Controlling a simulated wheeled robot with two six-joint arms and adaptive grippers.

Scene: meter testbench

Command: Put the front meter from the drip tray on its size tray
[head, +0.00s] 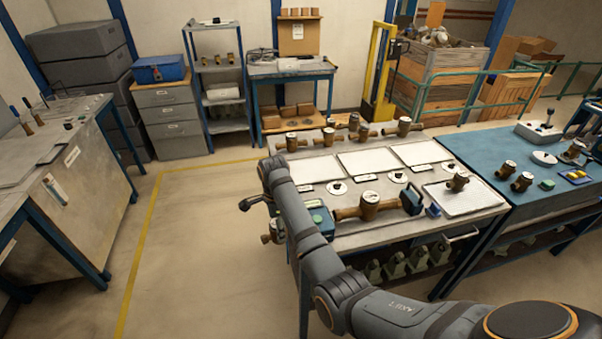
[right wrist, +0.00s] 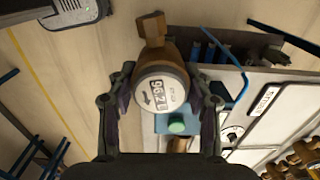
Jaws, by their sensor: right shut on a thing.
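My right gripper (right wrist: 160,105) is shut on a brass meter (right wrist: 150,57) with a round white dial, seen in the right wrist view. It holds the meter off the left end of the bench, with floor behind it. In the head view my right arm largely hides this gripper and meter. Another brass meter (head: 457,181) stands on the right-hand tray (head: 470,204), which may be the drip tray. Three pale flat trays lie in a row: left (head: 315,169), middle (head: 367,160) and right (head: 420,152); I see no meter on them. My left gripper is out of view.
A large brass meter (head: 370,206) sits in the bench fixture, beside a teal box (head: 320,222). Several meters (head: 328,137) stand along the bench's back edge. A blue table (head: 545,170) with more meters adjoins on the right. Open floor (head: 205,240) lies left of the bench.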

